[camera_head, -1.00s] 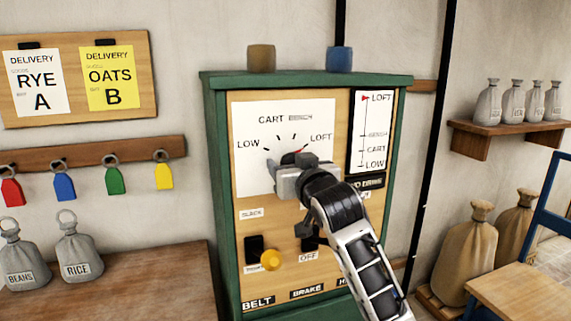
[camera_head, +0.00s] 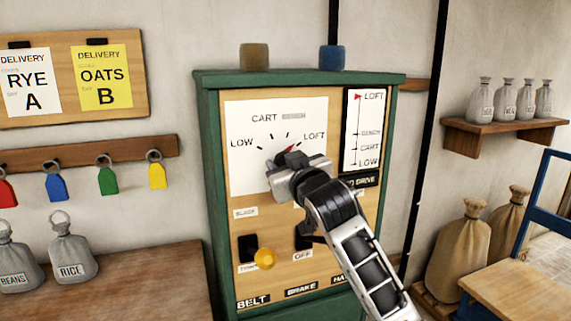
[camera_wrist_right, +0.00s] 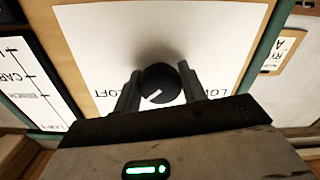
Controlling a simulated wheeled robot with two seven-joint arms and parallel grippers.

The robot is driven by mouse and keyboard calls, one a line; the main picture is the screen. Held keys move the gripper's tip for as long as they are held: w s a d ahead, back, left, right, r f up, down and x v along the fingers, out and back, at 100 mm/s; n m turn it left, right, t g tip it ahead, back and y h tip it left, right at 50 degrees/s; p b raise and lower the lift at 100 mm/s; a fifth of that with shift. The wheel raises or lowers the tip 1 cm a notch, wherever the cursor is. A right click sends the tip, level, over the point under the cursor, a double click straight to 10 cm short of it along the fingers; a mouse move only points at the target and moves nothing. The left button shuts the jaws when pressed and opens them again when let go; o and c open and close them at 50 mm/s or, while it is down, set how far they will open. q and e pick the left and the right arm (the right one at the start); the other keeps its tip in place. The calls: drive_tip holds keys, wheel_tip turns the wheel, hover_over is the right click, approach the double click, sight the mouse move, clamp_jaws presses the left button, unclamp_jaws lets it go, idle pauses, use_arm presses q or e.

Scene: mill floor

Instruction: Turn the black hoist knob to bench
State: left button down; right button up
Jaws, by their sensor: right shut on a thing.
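The black hoist knob (camera_wrist_right: 163,77) sits on the white dial plate (camera_head: 254,178) of the green-framed cabinet. In the wrist view its white mark points down-left, toward the LOFT lettering. In the head view my right gripper (camera_head: 292,160) covers most of the knob, and a red pointer (camera_head: 288,149) shows just above it, slanting up-right toward LOFT. My right gripper is shut on the knob, one finger on each side. The dial reads LOW, CART, a blurred label, then LOFT. On the height scale (camera_head: 377,128) a red flag stands at LOFT. My left gripper is not in view.
Below the dial are a yellow knob (camera_head: 264,258) and a black switch partly behind my right arm. A worktop (camera_head: 150,285) with grey sacks is at left. A dark upright post (camera_head: 424,150) and tan sacks (camera_head: 460,250) are at right.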

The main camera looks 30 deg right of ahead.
drive_tip(key=n, duration=0.5)
drive_tip(key=shift+n, duration=0.3)
idle(0.4)
drive_tip(key=o, duration=1)
drive_tip(key=shift+c, duration=0.2)
